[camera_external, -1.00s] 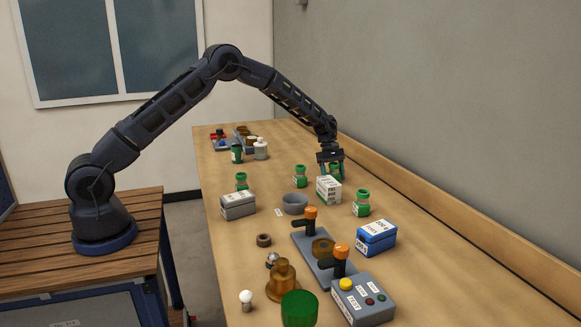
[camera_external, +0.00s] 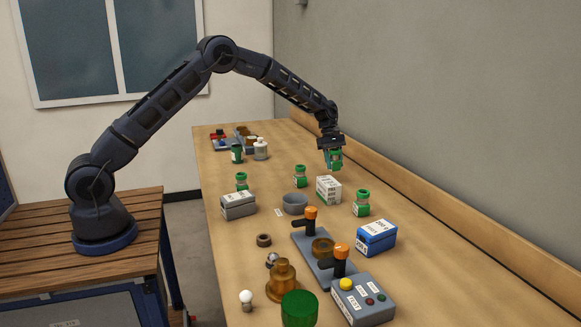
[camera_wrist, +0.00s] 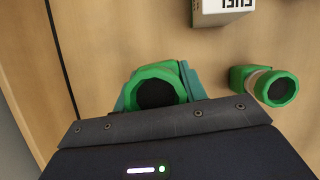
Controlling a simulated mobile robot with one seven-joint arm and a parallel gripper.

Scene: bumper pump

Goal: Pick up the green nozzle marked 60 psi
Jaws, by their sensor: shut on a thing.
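My gripper (camera_external: 331,150) is shut on a green nozzle (camera_external: 335,160) and holds it above the far part of the bench, behind the white box. In the wrist view the held green nozzle (camera_wrist: 157,88) shows its dark round opening between the fingers; its label cannot be read. Other green nozzles stand on the bench: one (camera_external: 300,176) left of the white box, one (camera_external: 361,203) to its right, and one (camera_external: 241,181) further left. The wrist view shows another green nozzle (camera_wrist: 272,85) at the right. Their psi markings are too small to read.
A white box (camera_external: 328,189) stands just in front of the gripper. A grey box (camera_external: 238,206), a grey bowl (camera_external: 295,204), a blue box (camera_external: 376,237) and a fixture with orange-topped clamps (camera_external: 322,250) stand nearer. A raised wooden edge runs along the wall.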

